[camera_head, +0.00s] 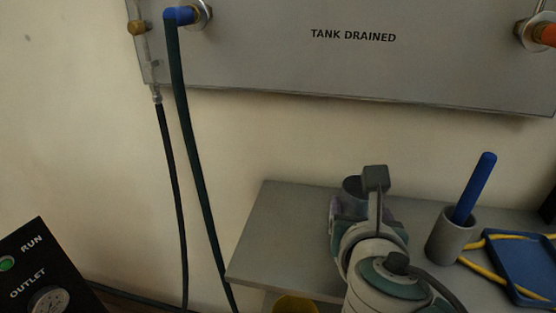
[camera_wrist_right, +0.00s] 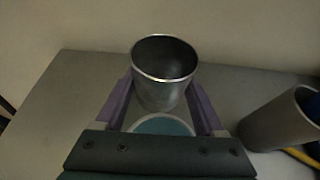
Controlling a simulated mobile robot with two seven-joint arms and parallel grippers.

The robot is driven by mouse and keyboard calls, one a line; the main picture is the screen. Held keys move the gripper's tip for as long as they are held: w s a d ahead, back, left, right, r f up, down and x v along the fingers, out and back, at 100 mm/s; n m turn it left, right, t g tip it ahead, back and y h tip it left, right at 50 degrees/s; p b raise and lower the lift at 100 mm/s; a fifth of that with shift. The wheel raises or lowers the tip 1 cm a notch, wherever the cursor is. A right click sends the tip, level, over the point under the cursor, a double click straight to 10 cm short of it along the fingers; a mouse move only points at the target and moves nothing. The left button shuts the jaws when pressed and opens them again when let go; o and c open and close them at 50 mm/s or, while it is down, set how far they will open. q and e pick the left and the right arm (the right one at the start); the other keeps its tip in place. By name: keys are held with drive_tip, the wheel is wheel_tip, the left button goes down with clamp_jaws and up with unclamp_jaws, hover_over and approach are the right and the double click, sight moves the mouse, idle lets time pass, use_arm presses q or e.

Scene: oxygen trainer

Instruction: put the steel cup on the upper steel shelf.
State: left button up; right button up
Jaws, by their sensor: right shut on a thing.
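The steel cup (camera_wrist_right: 163,92) stands upright between the purple fingers of my right gripper (camera_wrist_right: 160,105) in the right wrist view. In the head view the cup (camera_head: 354,187) shows just past my right wrist, mostly hidden by it. My right gripper (camera_head: 345,205) is shut on the cup, over the upper steel shelf (camera_head: 280,225). The bare shelf top also shows around the cup in the wrist view (camera_wrist_right: 75,95). I cannot tell whether the cup's base touches the shelf; its lower part is hidden. My left gripper is not in view.
A grey holder (camera_head: 449,235) with a blue rod (camera_head: 474,188) stands right of my gripper. Beyond it are a blue tray (camera_head: 520,262) and a yellow cable. A yellow object (camera_head: 295,304) sits below the shelf edge. Dark hoses hang at left. The shelf's left part is clear.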

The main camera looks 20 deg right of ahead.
drive_tip(key=o, duration=1.6)
drive_tip(key=shift+f, duration=0.1)
drive_tip(key=shift+c, duration=0.2)
